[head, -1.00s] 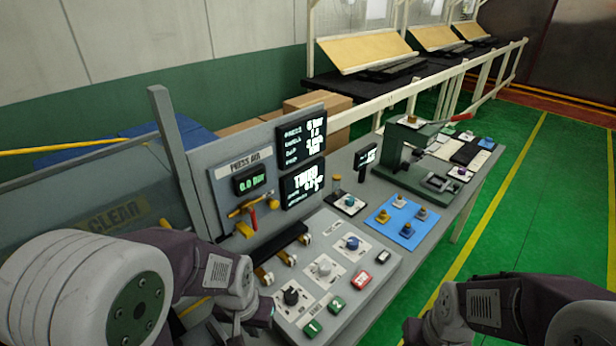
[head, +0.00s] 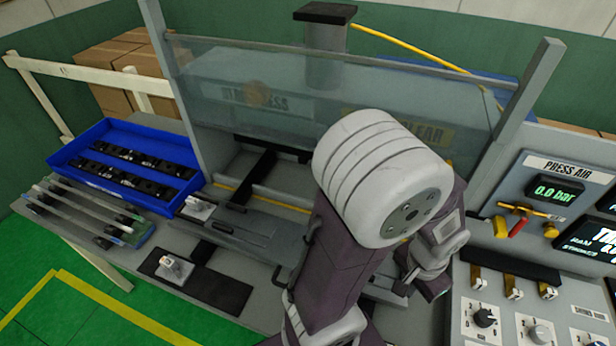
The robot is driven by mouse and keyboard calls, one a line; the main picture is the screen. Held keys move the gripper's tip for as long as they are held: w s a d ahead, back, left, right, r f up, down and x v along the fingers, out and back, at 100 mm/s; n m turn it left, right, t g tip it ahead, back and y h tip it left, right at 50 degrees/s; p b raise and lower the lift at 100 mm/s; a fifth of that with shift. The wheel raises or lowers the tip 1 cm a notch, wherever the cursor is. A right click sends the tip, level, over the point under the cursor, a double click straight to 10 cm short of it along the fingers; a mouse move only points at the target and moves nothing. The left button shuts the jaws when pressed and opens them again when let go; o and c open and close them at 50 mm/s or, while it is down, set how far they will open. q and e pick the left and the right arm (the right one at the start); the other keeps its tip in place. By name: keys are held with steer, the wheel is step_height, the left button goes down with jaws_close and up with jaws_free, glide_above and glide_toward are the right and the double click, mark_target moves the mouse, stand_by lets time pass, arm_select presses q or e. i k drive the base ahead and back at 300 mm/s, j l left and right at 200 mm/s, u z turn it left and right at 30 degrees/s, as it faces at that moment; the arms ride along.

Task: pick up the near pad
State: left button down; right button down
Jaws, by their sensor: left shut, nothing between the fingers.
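Two small light grey pad-like pieces lie on the left part of the bench. The nearer one, which I take as the near pad (head: 173,267), sits on a black mat (head: 213,290) at the bench's front. The farther piece (head: 199,209) lies behind it, close to the blue tray. My left gripper (head: 432,288) is shut and empty, right of centre and well to the right of both pieces. It is partly hidden behind my arm. My right gripper is out of view.
A blue tray (head: 64,157) of dark parts stands at the left, with a rack of pale rods (head: 85,212) before it. A clear guard panel (head: 300,100) stands behind the bench. The press air panel (head: 548,205) is at the right.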

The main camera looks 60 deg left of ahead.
mark_target(195, 209)
steer(key=u, duration=3.3)
steer(key=i+j+u, duration=0.4)
steer(key=i+j, duration=0.3)
